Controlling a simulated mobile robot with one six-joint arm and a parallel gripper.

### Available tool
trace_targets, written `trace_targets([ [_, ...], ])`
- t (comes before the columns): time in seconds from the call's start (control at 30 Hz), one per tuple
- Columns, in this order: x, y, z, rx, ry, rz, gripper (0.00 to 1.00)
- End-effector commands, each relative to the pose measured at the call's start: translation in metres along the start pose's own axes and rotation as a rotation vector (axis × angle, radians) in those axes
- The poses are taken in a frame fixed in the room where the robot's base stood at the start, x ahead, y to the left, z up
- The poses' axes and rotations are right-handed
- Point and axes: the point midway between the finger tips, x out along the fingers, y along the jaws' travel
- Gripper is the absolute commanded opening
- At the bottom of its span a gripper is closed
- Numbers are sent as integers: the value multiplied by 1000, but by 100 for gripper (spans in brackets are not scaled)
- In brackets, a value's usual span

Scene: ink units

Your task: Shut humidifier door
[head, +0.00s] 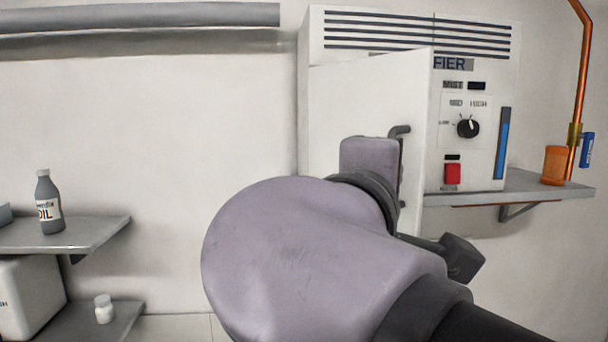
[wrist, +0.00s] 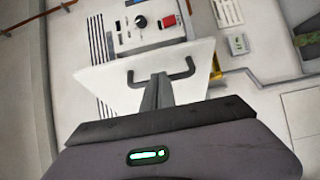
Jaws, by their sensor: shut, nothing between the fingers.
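The humidifier (head: 480,105) is a white unit with dark vents, a dial, a red switch and a blue gauge; its front also shows in the wrist view (wrist: 165,38). Its white door (head: 365,95) stands open, swung out from the front, and shows in the wrist view (wrist: 110,85). The door's dark handle (head: 400,131) is partly hidden by my arm in the head view. In the wrist view my gripper (wrist: 158,78) is shut and empty, its fingertips overlapping the middle of the handle (wrist: 187,70). I cannot tell whether they touch. My arm hides the fingers in the head view.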

Motion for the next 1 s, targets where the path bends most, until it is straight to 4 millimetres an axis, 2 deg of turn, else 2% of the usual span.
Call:
trace_targets([
  [0.17,-14,0,-2,1,5,0,0],
  [0.4,-83,4,-4,-1,11,1,0],
  [0.53,-108,5,-4,-4,8,2,0],
  [0.67,-121,5,-7,-6,-14,2,0],
  [0.83,-131,9,-45,-16,-203,2,0],
  [0.9,-132,4,-54,-12,-248,0,0],
  [1.0,-125,0,-54,-7,-267,-1,0],
])
